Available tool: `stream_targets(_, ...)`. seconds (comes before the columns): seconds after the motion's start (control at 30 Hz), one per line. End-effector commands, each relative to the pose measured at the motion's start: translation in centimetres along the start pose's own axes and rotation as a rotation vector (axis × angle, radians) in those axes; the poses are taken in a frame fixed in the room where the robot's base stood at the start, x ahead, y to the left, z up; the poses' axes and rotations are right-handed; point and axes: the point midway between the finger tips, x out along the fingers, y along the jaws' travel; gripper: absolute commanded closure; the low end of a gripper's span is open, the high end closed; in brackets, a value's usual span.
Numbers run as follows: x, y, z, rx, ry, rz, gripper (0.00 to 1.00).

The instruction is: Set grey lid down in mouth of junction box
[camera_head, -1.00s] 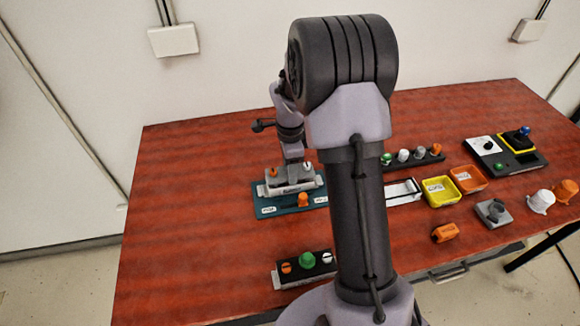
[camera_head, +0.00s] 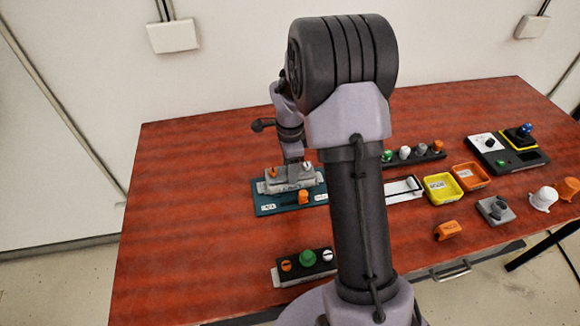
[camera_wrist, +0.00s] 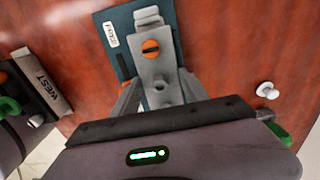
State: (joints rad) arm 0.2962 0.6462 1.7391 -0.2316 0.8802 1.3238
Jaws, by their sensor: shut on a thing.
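The grey lid (camera_wrist: 158,68) is between the two fingers of my gripper (camera_wrist: 160,92) in the wrist view, and my gripper is shut on it. The light grey junction box (camera_head: 290,186) sits on a teal board (camera_head: 262,209) left of my arm in the head view. The lid is low over the box, in line with it; I cannot tell whether it is seated in the mouth. An orange slotted screw (camera_wrist: 151,48) shows at the far end in the wrist view. The lid and fingers hide most of the mouth.
An orange knob (camera_head: 303,197) stands at the board's front. A black panel with a green knob (camera_head: 308,258) lies nearer. Yellow (camera_head: 440,198) and orange (camera_head: 484,183) trays and a grey block (camera_head: 493,212) stand right of my arm. The table's left side is clear.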

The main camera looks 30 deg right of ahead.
Motion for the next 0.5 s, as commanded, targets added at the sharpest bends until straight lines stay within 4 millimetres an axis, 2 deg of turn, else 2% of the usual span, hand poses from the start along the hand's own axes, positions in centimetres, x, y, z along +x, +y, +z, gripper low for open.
stream_targets(0.5,0.41,-0.01,0.00,0.000,0.000,0.000,0.92)
